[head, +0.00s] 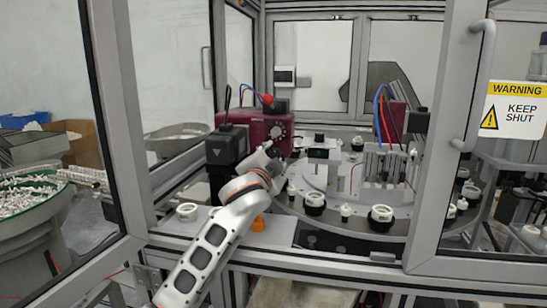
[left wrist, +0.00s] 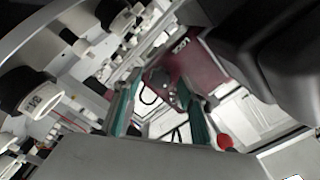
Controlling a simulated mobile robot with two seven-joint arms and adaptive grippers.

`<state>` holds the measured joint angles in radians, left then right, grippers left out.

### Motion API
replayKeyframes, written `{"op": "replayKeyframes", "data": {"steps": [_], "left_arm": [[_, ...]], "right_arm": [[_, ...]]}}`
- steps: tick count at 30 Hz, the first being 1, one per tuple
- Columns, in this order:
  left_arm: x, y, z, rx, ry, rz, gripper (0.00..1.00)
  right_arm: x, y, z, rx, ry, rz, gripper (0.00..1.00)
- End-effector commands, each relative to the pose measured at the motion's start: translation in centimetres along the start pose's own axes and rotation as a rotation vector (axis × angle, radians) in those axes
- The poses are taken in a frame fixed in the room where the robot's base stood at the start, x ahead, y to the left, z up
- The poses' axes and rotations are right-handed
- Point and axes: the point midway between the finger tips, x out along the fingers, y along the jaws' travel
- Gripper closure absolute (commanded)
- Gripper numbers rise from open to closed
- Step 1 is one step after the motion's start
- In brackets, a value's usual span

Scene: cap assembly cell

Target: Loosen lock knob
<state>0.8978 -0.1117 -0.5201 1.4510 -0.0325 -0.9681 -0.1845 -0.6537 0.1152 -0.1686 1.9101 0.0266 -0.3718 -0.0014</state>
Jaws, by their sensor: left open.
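A maroon unit (head: 266,126) stands at the back of the cell, with a round knob (head: 276,132) on its front face. The left wrist view shows the maroon unit (left wrist: 196,68) and a dark round knob (left wrist: 158,78) on it, seen between my fingers. I cannot tell for certain that this is the lock knob. My left gripper (head: 277,154) is just below and in front of the unit; its two teal-lined fingers (left wrist: 160,92) are apart with nothing held. Whether they touch the knob is unclear. My right gripper is in neither view.
A red ball-shaped knob (head: 267,100) tops the unit. A black block (head: 227,145) stands to its left. A round table (head: 340,222) with several white-and-black caps lies to the right. Door frames (head: 448,130) edge the opening on both sides.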

Motion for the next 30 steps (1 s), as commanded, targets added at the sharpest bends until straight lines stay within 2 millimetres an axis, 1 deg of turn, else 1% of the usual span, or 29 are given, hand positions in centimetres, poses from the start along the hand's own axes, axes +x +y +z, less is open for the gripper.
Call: {"op": "replayKeyframes", "data": {"steps": [4, 5, 6, 8, 9, 14, 21, 23, 30], "left_arm": [[-0.02, -0.01, -0.04, 0.0, 0.001, 0.0, 0.59], [-0.02, -0.01, -0.04, 0.0, 0.001, 0.0, 0.62], [-0.02, -0.01, -0.03, 0.0, 0.001, 0.0, 0.72], [-0.02, -0.01, -0.03, 0.0, 0.001, 0.0, 0.88], [-0.03, -0.02, -0.03, 0.0, 0.001, 0.0, 0.98], [-0.04, 0.0, -0.06, -0.009, 0.001, 0.0, 0.97], [-0.05, 0.02, -0.12, -0.204, 0.001, 0.001, 0.97], [-0.04, -0.03, -0.1, -0.236, 0.001, 0.0, 0.97], [-0.04, -0.07, -0.07, -0.25, 0.001, -0.001, 0.97]], "right_arm": [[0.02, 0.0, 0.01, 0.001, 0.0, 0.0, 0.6], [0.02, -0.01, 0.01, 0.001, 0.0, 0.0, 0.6], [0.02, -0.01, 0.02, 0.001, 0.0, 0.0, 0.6], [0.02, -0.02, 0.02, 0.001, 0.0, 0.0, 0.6], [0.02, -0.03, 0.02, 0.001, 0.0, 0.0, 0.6], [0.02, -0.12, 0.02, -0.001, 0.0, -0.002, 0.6], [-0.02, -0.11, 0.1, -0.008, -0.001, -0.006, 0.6], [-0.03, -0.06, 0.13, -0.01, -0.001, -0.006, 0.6], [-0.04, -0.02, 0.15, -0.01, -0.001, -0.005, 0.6]]}}
